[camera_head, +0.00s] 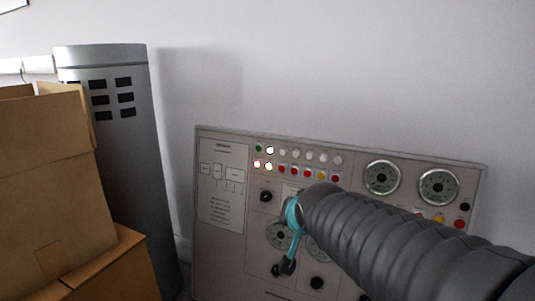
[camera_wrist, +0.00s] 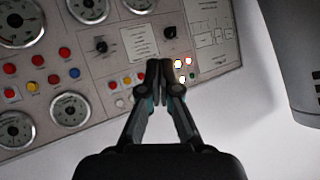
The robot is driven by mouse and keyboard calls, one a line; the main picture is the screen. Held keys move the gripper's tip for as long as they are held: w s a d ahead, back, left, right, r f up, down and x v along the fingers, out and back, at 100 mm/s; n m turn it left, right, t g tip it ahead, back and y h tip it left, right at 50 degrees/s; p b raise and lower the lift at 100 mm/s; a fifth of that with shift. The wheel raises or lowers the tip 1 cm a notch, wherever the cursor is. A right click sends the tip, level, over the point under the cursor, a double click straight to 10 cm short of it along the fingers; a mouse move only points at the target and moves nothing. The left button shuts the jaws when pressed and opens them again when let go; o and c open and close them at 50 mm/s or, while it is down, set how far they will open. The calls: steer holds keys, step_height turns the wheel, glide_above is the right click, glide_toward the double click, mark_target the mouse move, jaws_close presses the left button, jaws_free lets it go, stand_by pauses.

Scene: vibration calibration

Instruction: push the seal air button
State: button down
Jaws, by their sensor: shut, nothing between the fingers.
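The grey control panel (camera_head: 225,255) stands against the wall and carries two rows of small buttons at its upper middle. The top row starts with a green button (camera_head: 258,148) and a lit white button (camera_head: 269,150). The lower row has lit buttons and several red ones (camera_head: 306,172). Labels are too small to read, so I cannot tell which is the seal air button. My gripper (camera_head: 287,268) is shut and empty in front of the panel, below the rows. In the wrist view its fingertips (camera_wrist: 159,66) overlap the button area beside the lit buttons (camera_wrist: 183,79), hiding some; contact cannot be told.
Cardboard boxes (camera_head: 45,185) and a grey cylindrical unit (camera_head: 133,170) stand left of the panel. Round gauges (camera_head: 382,178) and a dark knob (camera_head: 265,196) are on the panel. My arm covers its lower right. The wall above is clear.

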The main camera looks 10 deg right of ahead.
mark_target(270, 150)
steer(key=w+a+r+m+t+y+b, duration=0.1)
steer(key=w+r+m+t, duration=0.1)
steer(key=w, duration=1.1)
steer(key=w+a+r+m+t+y, duration=0.1)
steer(key=w+m+t, duration=0.4)
steer(key=w, duration=0.9)
steer(key=shift+w+a+r+t+y+b, duration=0.35)
steer(key=shift+a+r+t+y, duration=0.1)
steer(key=shift+a+t, duration=0.2)
steer(key=w+d+f+p, duration=0.1)
steer(key=w+d+p, duration=0.2)
steer(key=w+d, duration=0.2)
steer(key=shift+w+f, duration=0.4)
steer(key=shift+w, duration=0.55)
steer(key=shift+w+d, duration=0.25)
steer(key=shift+w, duration=0.05)
